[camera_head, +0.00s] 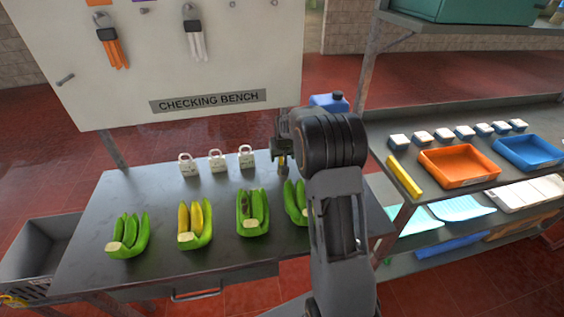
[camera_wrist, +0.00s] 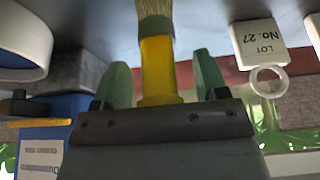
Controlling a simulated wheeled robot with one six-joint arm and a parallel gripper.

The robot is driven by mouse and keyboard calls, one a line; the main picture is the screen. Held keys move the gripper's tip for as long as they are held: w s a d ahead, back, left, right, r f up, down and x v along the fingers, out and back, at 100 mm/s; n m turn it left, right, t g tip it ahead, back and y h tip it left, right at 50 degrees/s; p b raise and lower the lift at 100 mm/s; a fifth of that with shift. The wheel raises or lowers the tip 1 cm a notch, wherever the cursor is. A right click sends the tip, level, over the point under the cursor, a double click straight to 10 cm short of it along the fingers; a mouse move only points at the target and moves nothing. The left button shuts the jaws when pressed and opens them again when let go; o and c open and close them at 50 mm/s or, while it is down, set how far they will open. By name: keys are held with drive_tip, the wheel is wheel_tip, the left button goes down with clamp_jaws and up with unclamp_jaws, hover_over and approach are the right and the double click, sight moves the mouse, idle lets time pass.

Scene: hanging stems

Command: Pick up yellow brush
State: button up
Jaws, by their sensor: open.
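The yellow brush (camera_wrist: 157,68) stands out in the wrist view, with a yellow handle and pale bristles at the top of the picture. Its handle lies between the two green fingers of my gripper (camera_wrist: 158,84), with a gap on each side. The fingers are open and not closed on it. In the head view my gripper (camera_head: 283,150) is over the back right of the checking bench. A small bit of yellow shows just below it, mostly hidden by the gripper and my arm.
The bench (camera_head: 150,190) bears several green and yellow banana bunches (camera_head: 195,222) in front and white lot tags (camera_head: 218,161) behind. A blue container (camera_head: 329,102) stands behind my arm. The rack at right holds an orange tray (camera_head: 459,182) and a blue tray (camera_head: 530,153).

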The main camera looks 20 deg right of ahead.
drive_tip(key=c, duration=1.1)
drive_tip(key=shift+o, duration=0.2)
drive_tip(key=shift+r, duration=0.1)
wheel_tip(320, 180, up, 10)
drive_tip(key=shift+f+b, duration=0.1)
drive_tip(key=shift+b, duration=0.35)
